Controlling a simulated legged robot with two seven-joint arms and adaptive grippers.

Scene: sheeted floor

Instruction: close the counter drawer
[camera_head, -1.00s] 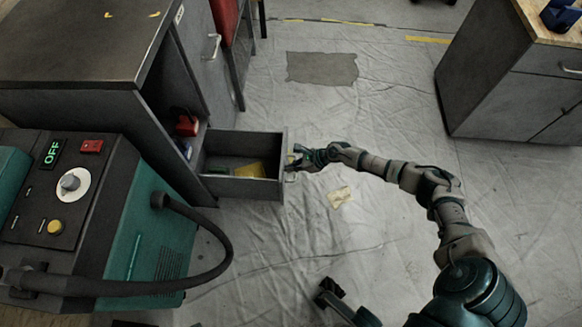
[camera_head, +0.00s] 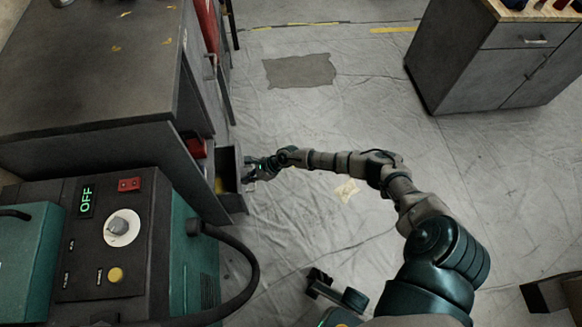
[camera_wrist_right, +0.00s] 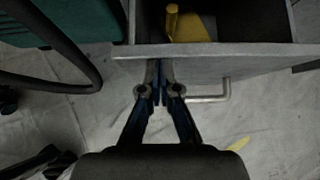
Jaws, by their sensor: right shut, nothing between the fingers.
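The counter (camera_head: 90,75) stands at the left in the head view. Its grey drawer (camera_head: 231,178) is partly open, sticking out a short way. My right gripper (camera_head: 250,172) is at the outer face of the drawer front. In the right wrist view the closed fingers (camera_wrist_right: 161,85) meet the drawer front (camera_wrist_right: 250,60) just left of its bar handle (camera_wrist_right: 212,95), with nothing between them. A yellow item (camera_wrist_right: 187,25) lies inside the drawer. My left gripper cannot be made out clearly; a dark gripper-like part shows low in the head view.
A machine with an OFF display (camera_head: 110,240) and a dark hose (camera_head: 245,275) stands in front of the counter, close to the drawer. Another cabinet (camera_head: 480,65) stands at the back right. The sheeted floor between is mostly clear.

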